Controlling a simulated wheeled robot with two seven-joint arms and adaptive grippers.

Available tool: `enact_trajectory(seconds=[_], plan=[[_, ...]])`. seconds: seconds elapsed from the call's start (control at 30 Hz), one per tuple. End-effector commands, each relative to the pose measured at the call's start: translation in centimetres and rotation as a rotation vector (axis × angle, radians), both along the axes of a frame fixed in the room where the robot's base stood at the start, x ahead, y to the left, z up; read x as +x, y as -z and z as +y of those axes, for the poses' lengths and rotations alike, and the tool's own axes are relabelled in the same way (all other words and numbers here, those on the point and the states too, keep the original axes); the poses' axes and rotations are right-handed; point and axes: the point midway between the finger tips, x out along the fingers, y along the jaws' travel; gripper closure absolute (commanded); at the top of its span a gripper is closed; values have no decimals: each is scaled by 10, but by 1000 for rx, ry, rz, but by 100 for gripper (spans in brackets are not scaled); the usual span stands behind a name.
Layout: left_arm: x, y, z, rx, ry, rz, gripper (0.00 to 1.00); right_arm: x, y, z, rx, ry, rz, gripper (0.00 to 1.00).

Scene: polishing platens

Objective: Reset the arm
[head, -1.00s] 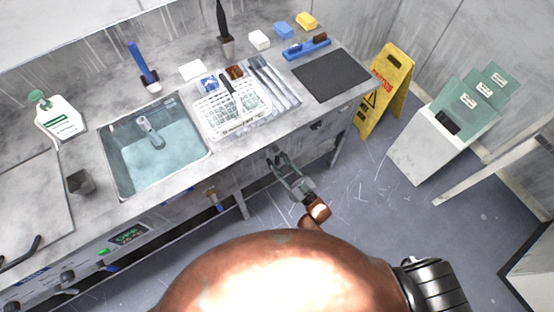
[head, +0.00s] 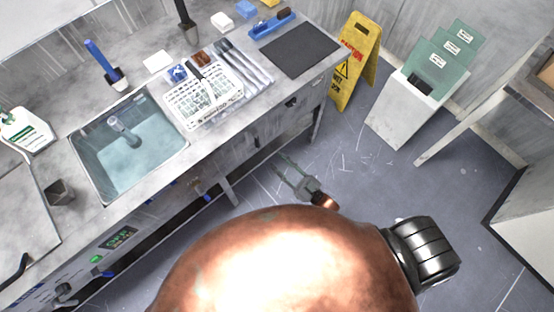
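My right gripper (head: 289,174) shows in the head view below the front edge of the counter, over the blue-grey floor. Its two thin fingers stand apart with nothing visible between them. Most of the arm behind it is hidden by the large copper-coloured part of my own body. My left gripper is not in view.
The counter holds a sink (head: 125,150), a white rack (head: 205,100), a dark mat (head: 300,50) and a spray bottle (head: 28,128). A yellow wet-floor sign (head: 354,62) and a white bin (head: 402,112) with green sheets stand right. Floor between is clear.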

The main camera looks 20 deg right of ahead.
Motion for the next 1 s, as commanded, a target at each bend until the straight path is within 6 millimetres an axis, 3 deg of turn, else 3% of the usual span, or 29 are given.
enact_trajectory(seconds=[0.43,0.57,0.67,0.77,0.87,1.0], plan=[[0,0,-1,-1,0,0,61,0,0,0,-1,0,1,68],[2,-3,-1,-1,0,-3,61,1,17,-6,-27,22,53,68],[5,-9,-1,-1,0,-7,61,-1,59,-19,-85,69,173,68],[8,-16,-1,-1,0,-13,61,-13,120,-40,-167,131,351,68],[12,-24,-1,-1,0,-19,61,-40,184,-65,-253,187,546,68],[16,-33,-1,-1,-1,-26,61,-96,263,-99,-358,247,806,68]])
